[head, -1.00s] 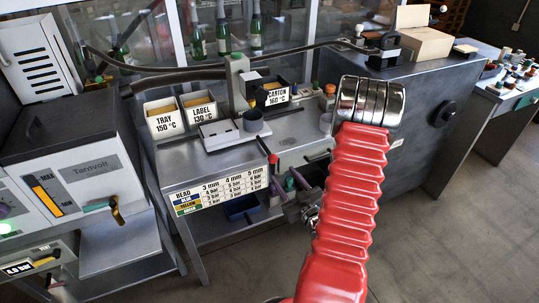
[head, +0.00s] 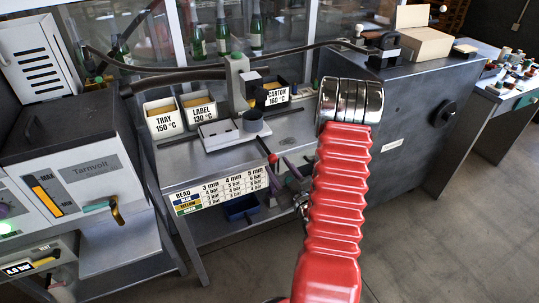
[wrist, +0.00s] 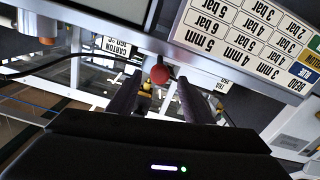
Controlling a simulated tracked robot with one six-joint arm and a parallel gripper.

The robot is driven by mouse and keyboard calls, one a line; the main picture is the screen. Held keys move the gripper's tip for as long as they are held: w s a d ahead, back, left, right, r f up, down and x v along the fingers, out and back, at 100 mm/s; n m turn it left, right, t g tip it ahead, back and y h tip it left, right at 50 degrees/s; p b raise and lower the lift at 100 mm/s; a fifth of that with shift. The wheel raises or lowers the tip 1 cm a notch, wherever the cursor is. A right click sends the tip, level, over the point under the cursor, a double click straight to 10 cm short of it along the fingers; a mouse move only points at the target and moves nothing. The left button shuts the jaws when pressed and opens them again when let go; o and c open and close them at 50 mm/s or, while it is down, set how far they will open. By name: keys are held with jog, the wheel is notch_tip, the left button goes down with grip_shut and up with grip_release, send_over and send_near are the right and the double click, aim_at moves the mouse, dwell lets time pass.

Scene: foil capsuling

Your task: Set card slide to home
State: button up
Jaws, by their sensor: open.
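A red knob (head: 272,158) sits on a short dark rod at the bench's front edge, right of the printed bead card (head: 222,190). I take it for the card slide's handle, but its track is not clear. My gripper (head: 281,168) is open at the front edge, its fingertips close to the knob. In the wrist view the red knob (wrist: 160,74) shows between the tips of my two dark fingers, with a gap on each side. The bead card (wrist: 250,38) shows upside down there at the upper right. I cannot tell whether anything touches.
Tray and label bins (head: 163,117), a carton bin (head: 277,94) and a grey post (head: 238,85) stand on the bench. A blue bin (head: 241,207) is below. The Tarnvolt machine (head: 75,160) stands left, a dark cabinet (head: 415,120) right. Floor at right is clear.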

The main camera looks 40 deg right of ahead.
aim_at(269, 153)
jog(key=x, duration=0.8)
jog(key=shift+f, duration=0.1)
grip_shut()
dwell(0.4)
